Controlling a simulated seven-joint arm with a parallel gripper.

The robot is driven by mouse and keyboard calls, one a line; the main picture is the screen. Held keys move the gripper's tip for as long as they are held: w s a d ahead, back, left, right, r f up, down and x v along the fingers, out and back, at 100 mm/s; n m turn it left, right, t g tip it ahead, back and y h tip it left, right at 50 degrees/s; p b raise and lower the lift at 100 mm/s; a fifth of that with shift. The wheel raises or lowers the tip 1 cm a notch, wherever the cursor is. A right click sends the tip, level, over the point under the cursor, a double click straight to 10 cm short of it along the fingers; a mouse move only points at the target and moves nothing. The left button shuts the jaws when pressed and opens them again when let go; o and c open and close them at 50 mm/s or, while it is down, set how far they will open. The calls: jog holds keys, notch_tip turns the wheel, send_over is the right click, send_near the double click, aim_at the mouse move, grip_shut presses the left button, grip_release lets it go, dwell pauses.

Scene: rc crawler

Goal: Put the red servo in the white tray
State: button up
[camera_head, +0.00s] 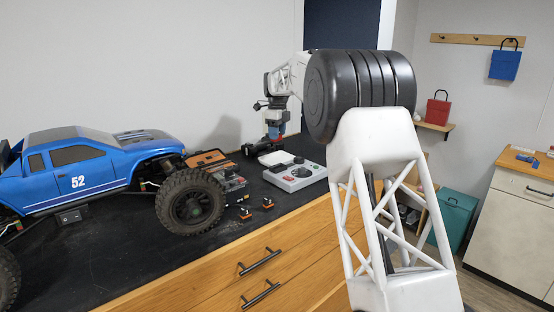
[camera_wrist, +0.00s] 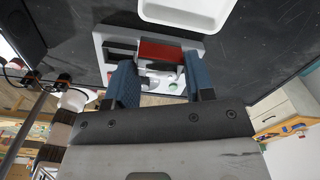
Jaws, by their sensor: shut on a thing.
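My gripper (camera_wrist: 160,66) is shut on the red servo (camera_wrist: 160,51), a small red block with a darker face, seen between the two blue fingertips in the wrist view. In the head view my gripper (camera_head: 274,131) hangs pointing down over the black worktop, close above the white tray; the servo is too small to make out clearly there. The white tray (camera_wrist: 186,12) is partly cut off at the top of the wrist view, apart from the servo. In the head view the tray (camera_head: 276,158) stands behind the grey-white device.
A grey-white device (camera_head: 297,176) with a red button lies beside the tray. A blue crawler truck (camera_head: 90,180) stands on the left of the black worktop (camera_head: 140,270). Small dark orange parts (camera_head: 267,202) lie near the front edge, with wooden drawers (camera_head: 285,260) below.

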aim_at(277, 160)
jog(key=shift+w+a, duration=0.1)
jog(key=shift+w, duration=0.4)
jog(key=shift+f, duration=0.2)
jog(key=shift+f, duration=3)
jog(key=shift+f, duration=1.9)
jog(key=shift+f, duration=0.15)
jog(key=o, duration=0.9)
jog(key=shift+r, duration=0.2)
